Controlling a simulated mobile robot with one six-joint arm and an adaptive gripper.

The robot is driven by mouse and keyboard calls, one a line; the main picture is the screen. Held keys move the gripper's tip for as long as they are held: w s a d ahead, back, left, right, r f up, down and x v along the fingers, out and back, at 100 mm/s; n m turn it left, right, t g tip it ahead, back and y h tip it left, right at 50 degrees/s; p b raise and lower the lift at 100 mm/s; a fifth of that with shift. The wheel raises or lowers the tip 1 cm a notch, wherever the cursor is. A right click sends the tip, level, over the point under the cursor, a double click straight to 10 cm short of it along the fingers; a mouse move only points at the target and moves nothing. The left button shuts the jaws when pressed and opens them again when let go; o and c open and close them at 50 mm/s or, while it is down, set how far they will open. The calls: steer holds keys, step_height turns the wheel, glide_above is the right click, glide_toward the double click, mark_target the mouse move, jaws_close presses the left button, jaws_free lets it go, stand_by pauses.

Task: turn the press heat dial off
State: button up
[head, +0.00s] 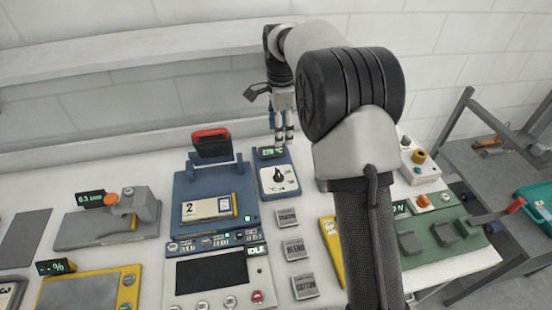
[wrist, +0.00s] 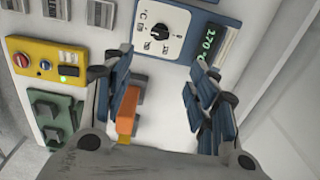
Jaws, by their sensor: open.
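The heat dial (head: 279,178) is a black knob on a white face, on a small blue unit right of the blue press (head: 215,190). In the head view its pointer points roughly up. The dial also shows in the wrist view (wrist: 155,34), near the top, with several marks around it. The unit's green display (wrist: 209,42) appears to read 270. My gripper (head: 283,138) hangs above and behind the dial unit in the head view, apart from it. In the wrist view my gripper (wrist: 160,72) is open and empty, with the dial beyond its fingertips.
The press has a raised red-and-black handle (head: 211,140). Several grey blocks (head: 293,249) lie in a column in front of the dial. A yellow panel (wrist: 45,60) with a red button and an orange item (wrist: 127,112) show in the wrist view. My arm hides part of the bench.

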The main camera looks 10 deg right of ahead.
mark_target(280, 173)
step_height(280, 173, down, 18)
steer(key=b, duration=0.4)
steer(key=shift+r+b, duration=0.25)
steer(key=shift+b, duration=0.15)
steer(key=shift+c, duration=0.3)
steer(key=c, duration=1)
